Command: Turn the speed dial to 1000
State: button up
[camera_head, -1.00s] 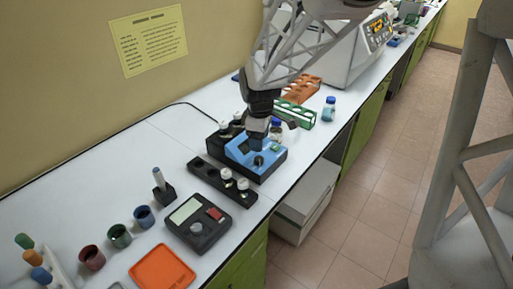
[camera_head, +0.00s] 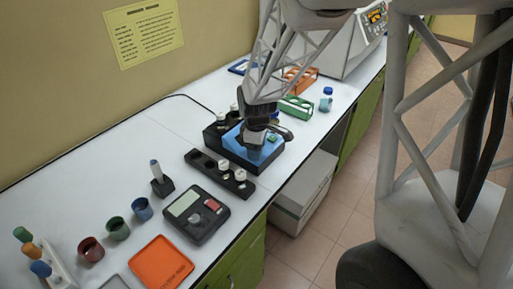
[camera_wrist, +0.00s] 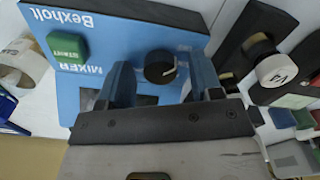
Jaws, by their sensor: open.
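The blue mixer (camera_head: 232,153) with a black base stands on the bench in the head view. In the wrist view its blue panel (camera_wrist: 160,38) carries the words Bexholt and MIXER, a green button (camera_wrist: 68,47) and a round black dial (camera_wrist: 160,66). My gripper (camera_wrist: 162,78) is open over the panel, one finger on each side of the dial, with gaps visible. I cannot tell whether the fingertips touch the panel. A small dark display (camera_wrist: 147,100) shows between the fingers, partly hidden. The dial's setting cannot be read. In the head view my gripper (camera_head: 255,150) hides the dial.
A black rack (camera_head: 205,163) with white-capped vials stands just in front of the mixer. A black device with a screen (camera_head: 184,204) and an orange tray (camera_head: 160,264) are nearer. A green rack (camera_head: 296,108) and a blue-capped bottle (camera_head: 326,101) stand behind.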

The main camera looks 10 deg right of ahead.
jog(key=c, duration=0.9)
jog(key=shift+m, duration=0.4)
jog(key=m, duration=0.8)
jog(key=shift+m, duration=0.3)
jog(key=m, duration=0.4)
jog(key=shift+m, duration=2.3)
